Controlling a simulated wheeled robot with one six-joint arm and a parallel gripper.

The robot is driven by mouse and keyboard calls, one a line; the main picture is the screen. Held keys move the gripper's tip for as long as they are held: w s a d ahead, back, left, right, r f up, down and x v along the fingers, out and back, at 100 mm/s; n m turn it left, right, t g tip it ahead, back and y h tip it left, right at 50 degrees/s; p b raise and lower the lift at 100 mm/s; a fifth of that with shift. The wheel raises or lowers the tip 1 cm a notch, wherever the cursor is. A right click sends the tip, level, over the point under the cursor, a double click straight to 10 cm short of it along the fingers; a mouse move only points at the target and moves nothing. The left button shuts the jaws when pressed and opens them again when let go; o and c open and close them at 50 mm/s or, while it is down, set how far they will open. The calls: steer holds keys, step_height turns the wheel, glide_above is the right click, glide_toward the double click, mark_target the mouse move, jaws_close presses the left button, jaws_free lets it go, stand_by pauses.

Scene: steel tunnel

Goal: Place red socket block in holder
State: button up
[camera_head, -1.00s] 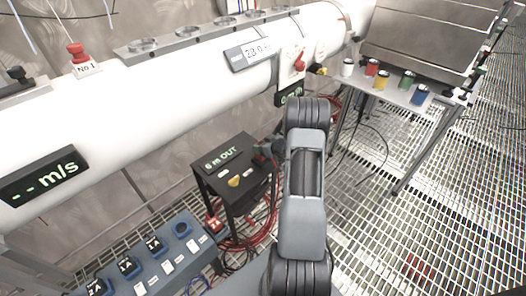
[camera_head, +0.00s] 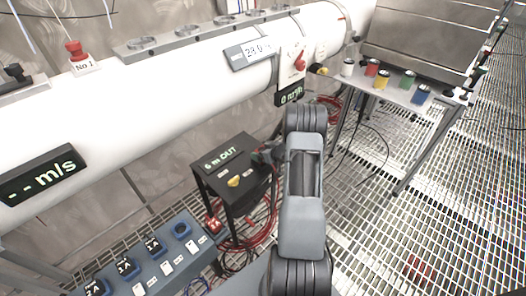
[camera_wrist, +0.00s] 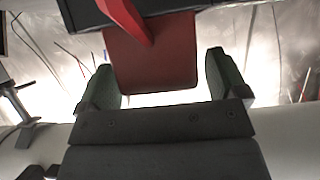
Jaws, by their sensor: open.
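A small red block (camera_head: 213,224) with a white mark sits at the right end of the blue socket panel (camera_head: 165,262), beside the black table. I cannot tell for sure that it is the task's socket block. In the wrist view, my gripper (camera_wrist: 165,75) is open, its two dark green fingers apart. A flat red piece (camera_wrist: 150,65) shows between and beyond the fingers, with a red bar in front of it; contact cannot be told. In the head view my gripper is small and dark, partly hidden by my arm, near the black table. No holder can be made out with certainty.
The black "6 m OUT" table (camera_head: 232,160) stands below the large white pipe (camera_head: 150,105). A rail with round openings (camera_head: 195,36) runs along the pipe's top. Coloured cans stand on a side table (camera_head: 400,93). Red cables (camera_head: 262,235) lie on the grating.

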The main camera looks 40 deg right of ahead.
steer(key=shift+r, duration=0.25)
steer(key=p+v, duration=0.2)
steer(key=v, duration=0.9)
steer(key=a+r+m+g+h, duration=0.1)
steer(key=a+r+g+h, duration=0.15)
steer(key=a+r, duration=0.4)
steer(key=a+r+m+g+h, duration=0.1)
steer(key=a+r+h, duration=0.25)
steer(key=r, duration=0.55)
steer(key=s+a+r+g+y, duration=0.2)
steer(key=s+a, duration=0.5)
steer(key=a, duration=0.2)
steer(key=s+a+r+g+y, duration=0.1)
steer(key=s+a+r+g, duration=0.1)
steer(key=s+a, duration=0.6)
steer(key=shift+s+a+g+y, duration=0.2)
steer(key=shift+a+g+y, duration=0.2)
steer(key=shift+a+g, duration=0.3)
steer(key=shift+d, duration=0.1)
